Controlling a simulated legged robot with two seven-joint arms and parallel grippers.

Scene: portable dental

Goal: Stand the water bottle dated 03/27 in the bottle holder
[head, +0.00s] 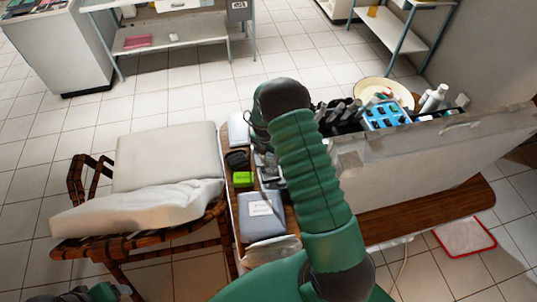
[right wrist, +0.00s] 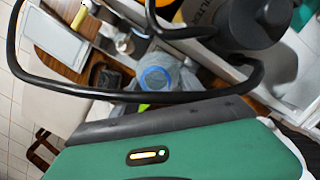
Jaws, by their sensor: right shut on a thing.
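My right gripper (head: 264,150) is mostly hidden behind its own green arm in the head view, low over the narrow table. It is shut on what looks like a clear water bottle with a blue ring-shaped top (right wrist: 156,79), seen from above just past the gripper's edge in the right wrist view. The fingers are hidden there, and no date can be read. A small black open thing (head: 238,160) on the table may be the bottle holder; it also shows in the right wrist view (right wrist: 107,79). My left gripper (head: 85,294) is only partly in view at the bottom left.
A bright green box (head: 243,179) and a blue-grey pack with a white label (head: 261,212) lie on the table. A large grey case (head: 435,150) with tools stands to the right. A cushioned chair (head: 165,165) is at left. A black cable loop (right wrist: 15,60) crosses the wrist view.

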